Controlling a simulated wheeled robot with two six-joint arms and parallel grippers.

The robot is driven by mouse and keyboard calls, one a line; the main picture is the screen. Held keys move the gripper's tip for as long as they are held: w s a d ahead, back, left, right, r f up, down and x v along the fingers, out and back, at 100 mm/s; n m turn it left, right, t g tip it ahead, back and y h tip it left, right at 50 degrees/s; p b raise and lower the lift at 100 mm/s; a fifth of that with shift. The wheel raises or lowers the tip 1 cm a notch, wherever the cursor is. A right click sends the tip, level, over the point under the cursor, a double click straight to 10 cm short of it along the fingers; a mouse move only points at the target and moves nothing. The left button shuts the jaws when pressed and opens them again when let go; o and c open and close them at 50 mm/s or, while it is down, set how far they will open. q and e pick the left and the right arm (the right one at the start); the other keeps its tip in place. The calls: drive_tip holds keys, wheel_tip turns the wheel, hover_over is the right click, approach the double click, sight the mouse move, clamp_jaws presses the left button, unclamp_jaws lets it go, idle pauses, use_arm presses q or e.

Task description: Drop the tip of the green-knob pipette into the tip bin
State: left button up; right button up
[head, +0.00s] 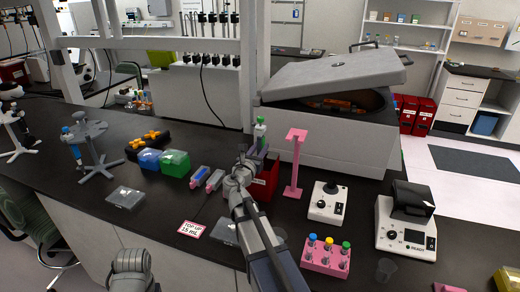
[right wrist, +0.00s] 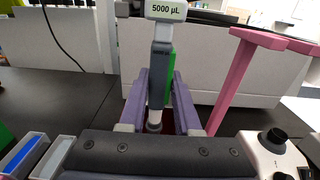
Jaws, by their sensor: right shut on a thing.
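The green-knob pipette (head: 260,132) stands roughly upright in my right gripper (head: 256,158). In the right wrist view the pipette (right wrist: 160,75) shows a "5000 µL" display and a green side, between the two purple fingers of the gripper (right wrist: 156,112). The pale lower shaft runs down behind my gripper body, and its tip end is hidden. A red box with a white label (head: 262,183), which looks like the tip bin, stands on the bench just behind and below the gripper, partly covered by it. My left gripper is not in view; only a grey arm part shows at the bottom left.
A pink stand (head: 295,165) rises close to the right of the gripper. A large grey centrifuge (head: 330,120) with raised lid is behind. A joystick box (head: 327,204), a pink tube rack (head: 326,258) and green and blue boxes (head: 175,163) stand around. The bench front left is fairly clear.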

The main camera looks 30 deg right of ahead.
drive_tip(key=shift+w+d, duration=0.1)
drive_tip(key=x, duration=0.5)
idle(0.5)
drive_tip(key=shift+r, duration=0.2)
